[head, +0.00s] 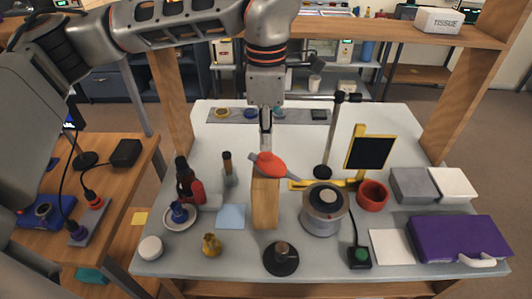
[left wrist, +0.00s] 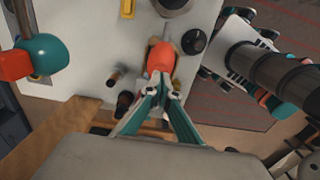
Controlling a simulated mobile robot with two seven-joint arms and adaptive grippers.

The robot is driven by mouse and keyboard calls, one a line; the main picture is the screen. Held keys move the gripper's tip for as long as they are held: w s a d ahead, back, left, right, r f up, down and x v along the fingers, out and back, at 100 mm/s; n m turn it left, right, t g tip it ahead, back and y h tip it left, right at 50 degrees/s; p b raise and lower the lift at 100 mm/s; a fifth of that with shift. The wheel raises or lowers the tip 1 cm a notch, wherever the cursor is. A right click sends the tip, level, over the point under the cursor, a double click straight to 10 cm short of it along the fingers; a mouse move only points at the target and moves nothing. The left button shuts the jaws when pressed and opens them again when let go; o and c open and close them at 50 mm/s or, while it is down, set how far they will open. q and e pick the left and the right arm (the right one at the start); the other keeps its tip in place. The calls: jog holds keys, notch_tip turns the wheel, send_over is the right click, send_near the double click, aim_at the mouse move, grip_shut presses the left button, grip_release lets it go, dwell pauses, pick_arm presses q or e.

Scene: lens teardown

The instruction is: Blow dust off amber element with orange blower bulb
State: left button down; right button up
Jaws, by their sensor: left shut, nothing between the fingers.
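The orange blower bulb (head: 268,165) lies on top of an upright wooden block (head: 265,205) at the middle of the table, its thin grey nozzle pointing to the right. In the left wrist view the bulb (left wrist: 160,57) is just beyond the fingertips. My left gripper (head: 265,143) points down directly above the bulb, its fingers shut with nothing between them. Whether the tips touch the bulb I cannot tell. A small amber disc (head: 222,113), likely the amber element, lies on a grey strip at the back left of the table. Any dust on it is too small to see.
A grey metal cylinder (head: 323,208) and a black-based knob (head: 281,258) stand near the block. A red ring (head: 372,194) and a purple case (head: 458,238) are at right.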

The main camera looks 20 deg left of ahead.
aim_at(266, 155)
pick_arm(q)
jog(key=shift+f, duration=0.2)
jog(key=shift+f+b, duration=0.85)
jog(key=shift+f, duration=0.65)
jog(key=shift+r+p, duration=1.4)
jog(key=shift+r, duration=0.3)
jog(key=shift+f, duration=0.2)
